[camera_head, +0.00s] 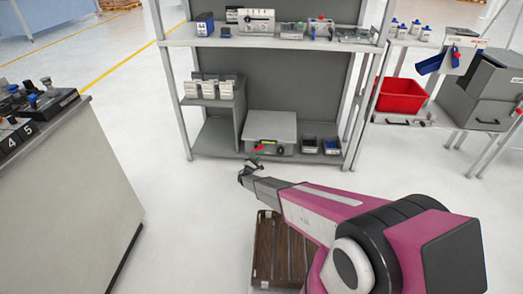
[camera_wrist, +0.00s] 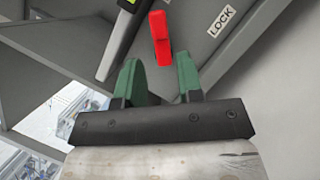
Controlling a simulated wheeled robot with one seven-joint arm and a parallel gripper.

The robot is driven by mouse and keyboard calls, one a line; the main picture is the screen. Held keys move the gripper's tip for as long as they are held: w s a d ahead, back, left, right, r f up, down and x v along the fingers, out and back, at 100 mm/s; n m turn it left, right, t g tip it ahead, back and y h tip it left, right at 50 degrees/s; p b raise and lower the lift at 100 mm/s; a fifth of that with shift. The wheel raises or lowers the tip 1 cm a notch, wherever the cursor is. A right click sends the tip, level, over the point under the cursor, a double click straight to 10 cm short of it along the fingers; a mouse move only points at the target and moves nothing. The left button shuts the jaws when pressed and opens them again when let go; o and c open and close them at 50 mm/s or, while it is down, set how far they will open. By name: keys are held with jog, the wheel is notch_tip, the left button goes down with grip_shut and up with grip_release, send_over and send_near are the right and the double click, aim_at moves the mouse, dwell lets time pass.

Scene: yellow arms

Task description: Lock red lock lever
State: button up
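The red lock lever (camera_wrist: 160,38) is on a grey panel face in the wrist view, just beyond my fingertips and roughly in line with the gap between them. A white LOCK label (camera_wrist: 222,18) is to its right. My gripper (camera_wrist: 161,72) has two green fingers spread apart with nothing between them. In the head view the lever (camera_head: 259,148) is a small red spot on the front of a grey box (camera_head: 278,124) on the lower shelf. My gripper (camera_head: 250,164) is right in front of that box, and its fingers are small there.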

aim_at(259, 148)
jog(key=x, duration=0.8)
jog(key=shift+w, duration=0.2)
grip_shut()
